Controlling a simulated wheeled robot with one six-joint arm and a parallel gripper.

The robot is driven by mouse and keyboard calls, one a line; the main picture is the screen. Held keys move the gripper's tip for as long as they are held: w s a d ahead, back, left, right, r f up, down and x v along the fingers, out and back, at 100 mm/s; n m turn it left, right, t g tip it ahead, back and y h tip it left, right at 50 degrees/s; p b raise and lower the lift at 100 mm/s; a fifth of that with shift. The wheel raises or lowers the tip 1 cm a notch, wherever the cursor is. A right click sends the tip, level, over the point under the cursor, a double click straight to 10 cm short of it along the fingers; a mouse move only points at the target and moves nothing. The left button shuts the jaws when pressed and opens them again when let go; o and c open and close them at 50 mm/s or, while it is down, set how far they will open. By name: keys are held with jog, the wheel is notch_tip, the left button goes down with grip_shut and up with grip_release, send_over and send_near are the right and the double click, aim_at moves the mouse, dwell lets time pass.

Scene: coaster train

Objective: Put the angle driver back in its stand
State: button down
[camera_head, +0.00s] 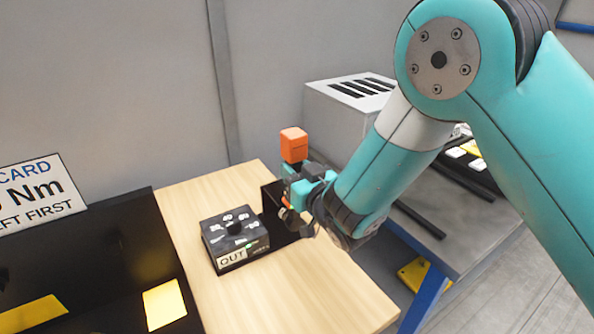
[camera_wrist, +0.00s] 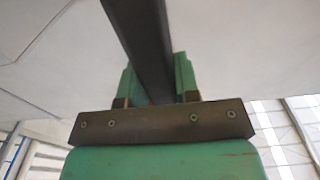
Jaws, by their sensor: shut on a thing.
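My gripper (camera_head: 303,184) is shut on the angle driver, which has an orange block (camera_head: 294,146) at its top end. The orange block stands above the fingers, and a small orange and dark part shows below them. In the wrist view, my gripper (camera_wrist: 158,88) has its two green fingers on either side of a dark bar, the driver's body (camera_wrist: 146,40). A dark upright stand (camera_head: 272,207) is on the wooden bench, just below and left of the gripper. The driver's lower end is close to it or overlaps it; I cannot tell whether they touch.
A black box (camera_head: 236,238) with a dial and an OUT label sits left of the stand on the wooden bench (camera_head: 290,300). A black tray (camera_head: 95,265) with yellow pieces is at left. A grey slotted box (camera_head: 345,105) stands behind my arm. The bench front is clear.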

jog(key=shift+x, duration=2.5)
jog(key=shift+r+b, duration=0.1)
jog(key=shift+b, duration=0.25)
jog(key=shift+f+b, duration=0.8)
jog(key=shift+b, duration=0.15)
dwell(1.1)
